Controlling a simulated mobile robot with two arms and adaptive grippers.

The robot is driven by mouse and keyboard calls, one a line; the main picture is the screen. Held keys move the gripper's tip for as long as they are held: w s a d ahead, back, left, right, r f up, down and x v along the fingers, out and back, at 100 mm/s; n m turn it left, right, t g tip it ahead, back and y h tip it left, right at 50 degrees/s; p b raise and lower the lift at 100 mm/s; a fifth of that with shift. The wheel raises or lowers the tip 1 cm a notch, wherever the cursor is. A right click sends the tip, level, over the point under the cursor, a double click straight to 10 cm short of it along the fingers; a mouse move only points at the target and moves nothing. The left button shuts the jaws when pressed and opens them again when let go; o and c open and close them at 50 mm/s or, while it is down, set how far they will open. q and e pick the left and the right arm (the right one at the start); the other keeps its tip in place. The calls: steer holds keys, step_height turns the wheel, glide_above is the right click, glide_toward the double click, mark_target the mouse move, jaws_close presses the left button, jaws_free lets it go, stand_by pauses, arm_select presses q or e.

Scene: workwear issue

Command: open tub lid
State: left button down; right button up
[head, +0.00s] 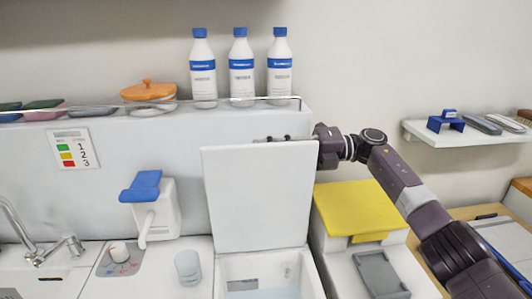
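The tub lid (258,200) is a flat white panel. It stands raised, about upright, at the back of the white tub (310,272), whose inside shows below with something blue at the bottom. My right arm comes in from the right, and my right gripper (272,139) is at the lid's top edge, mostly hidden behind it. Only small dark parts of its fingers show above the edge, so I cannot tell whether they are open or touch the lid. My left gripper is not in view.
Three white bottles with blue caps (241,75) and an orange-lidded pot (148,91) stand on the ledge behind. A yellow-lidded bin (352,205) is right of the tub. A clear cup (188,267) and a blue-topped dispenser (150,205) stand to the left.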

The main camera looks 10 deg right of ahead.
steer(key=d, duration=0.7)
steer(key=shift+d, duration=0.25)
